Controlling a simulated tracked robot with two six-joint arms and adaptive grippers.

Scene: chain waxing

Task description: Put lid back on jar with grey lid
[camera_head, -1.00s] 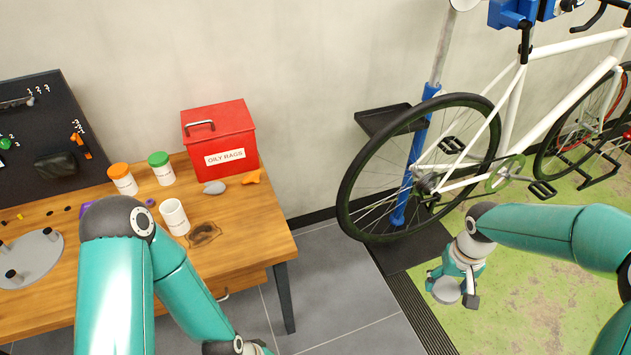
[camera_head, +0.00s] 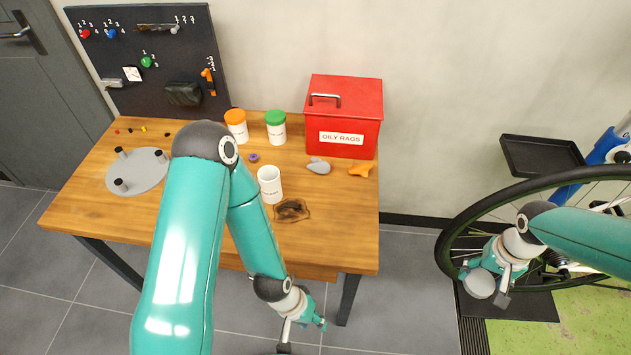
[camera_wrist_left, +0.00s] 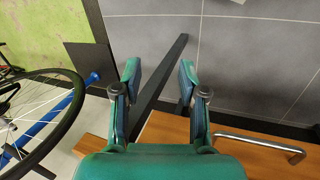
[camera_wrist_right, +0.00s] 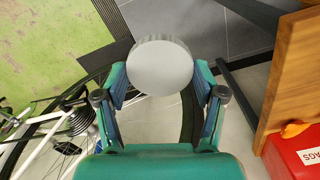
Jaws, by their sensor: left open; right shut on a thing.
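The open white jar (camera_head: 270,184), with no lid on it, stands on the wooden workbench between my left arm and the red box. My right gripper (camera_head: 487,272) is shut on the round grey lid (camera_head: 479,284), off to the right of the bench, in front of the bicycle wheel. The lid (camera_wrist_right: 160,66) shows flat between the fingers in the right wrist view. My left gripper (camera_head: 308,322) is open and empty, low in front of the bench's front edge. The left wrist view shows its fingers (camera_wrist_left: 160,90) apart, with floor and a bench leg beyond.
Jars with orange (camera_head: 236,125) and green (camera_head: 276,127) lids stand behind the open jar. The red oily rags box (camera_head: 343,115), a grey rag (camera_head: 318,166) and an orange rag (camera_head: 362,169) are at the right. The bicycle wheel (camera_head: 447,235) is close to my right arm.

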